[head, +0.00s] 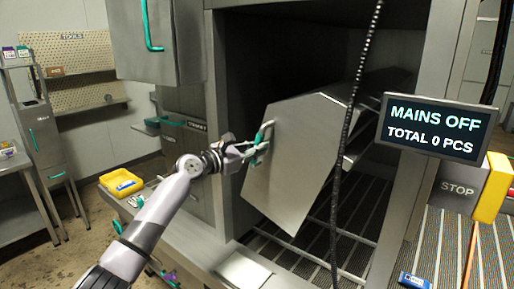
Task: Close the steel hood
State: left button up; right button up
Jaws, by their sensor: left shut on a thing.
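The steel hood (300,150) is a grey faceted sheet-metal cover inside the dark opening of the machine. It stands tilted above the slatted floor, its front panel facing me. A teal handle (264,137) sits on its left edge. My left gripper (254,149) is at this handle and shut on it. The fingers partly hide the handle. My right gripper is not in the head view.
A dark cable (341,165) hangs in front of the hood. A display (436,125) reading MAINS OFF and a yellow-sided STOP box (493,188) stand at the right. A grey cabinet door (150,45) hangs above my arm.

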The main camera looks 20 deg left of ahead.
pick_arm(q)
grip_shut()
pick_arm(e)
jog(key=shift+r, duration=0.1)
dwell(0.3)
